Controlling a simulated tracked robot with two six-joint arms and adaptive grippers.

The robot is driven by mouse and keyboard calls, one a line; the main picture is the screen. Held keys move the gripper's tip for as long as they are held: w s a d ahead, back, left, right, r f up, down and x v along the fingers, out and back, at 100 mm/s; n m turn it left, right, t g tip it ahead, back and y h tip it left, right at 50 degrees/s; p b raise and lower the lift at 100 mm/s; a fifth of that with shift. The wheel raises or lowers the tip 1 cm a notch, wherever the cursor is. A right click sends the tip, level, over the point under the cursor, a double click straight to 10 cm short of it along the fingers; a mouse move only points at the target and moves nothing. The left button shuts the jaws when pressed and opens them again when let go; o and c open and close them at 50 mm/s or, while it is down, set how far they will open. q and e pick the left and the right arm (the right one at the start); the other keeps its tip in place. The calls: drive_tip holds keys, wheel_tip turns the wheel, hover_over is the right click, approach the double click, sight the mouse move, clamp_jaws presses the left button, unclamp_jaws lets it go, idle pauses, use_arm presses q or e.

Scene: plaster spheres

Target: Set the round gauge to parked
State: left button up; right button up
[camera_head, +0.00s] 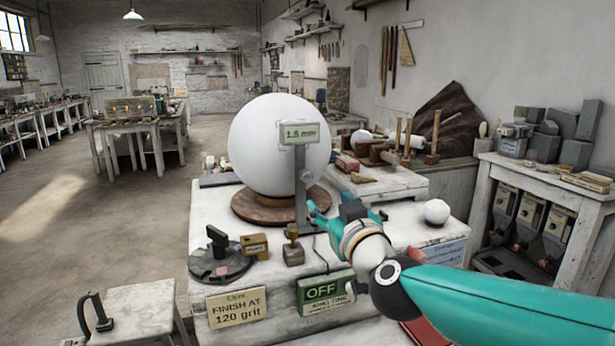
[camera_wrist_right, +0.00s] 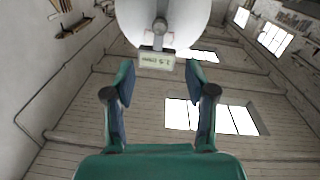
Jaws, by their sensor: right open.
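The gauge has a small pale display (camera_head: 300,134) that reads about 1.5 or 1.8 mm, on a grey upright post (camera_head: 302,190). It stands close in front of a large white plaster sphere (camera_head: 265,150) on a round brown turntable (camera_head: 262,212). My right gripper (camera_head: 330,206) is open beside the post, below the display. In the right wrist view, my right gripper (camera_wrist_right: 161,78) has its fingers apart with nothing between them. The display (camera_wrist_right: 156,60) shows just beyond the fingertips, with the sphere (camera_wrist_right: 185,18) behind it. My left gripper is out of view.
A green OFF sign (camera_head: 322,291) and a "FINISH AT 120 grit" card (camera_head: 237,306) are at the bench front. A black round device (camera_head: 219,264) sits at the front left. A small white ball (camera_head: 436,211) lies to the right. Wooden mallets (camera_head: 434,140) stand behind.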

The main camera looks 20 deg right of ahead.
sight(308, 179)
use_arm(q)
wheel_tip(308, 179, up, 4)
drive_tip(key=p, duration=0.3)
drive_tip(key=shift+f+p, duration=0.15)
drive_tip(key=shift+p, duration=0.2)
use_arm(e)
drive_tip(key=w, duration=1.6)
drive_tip(key=shift+w+d, duration=0.1)
drive_tip(key=shift+w, duration=0.2)
clamp_jaws()
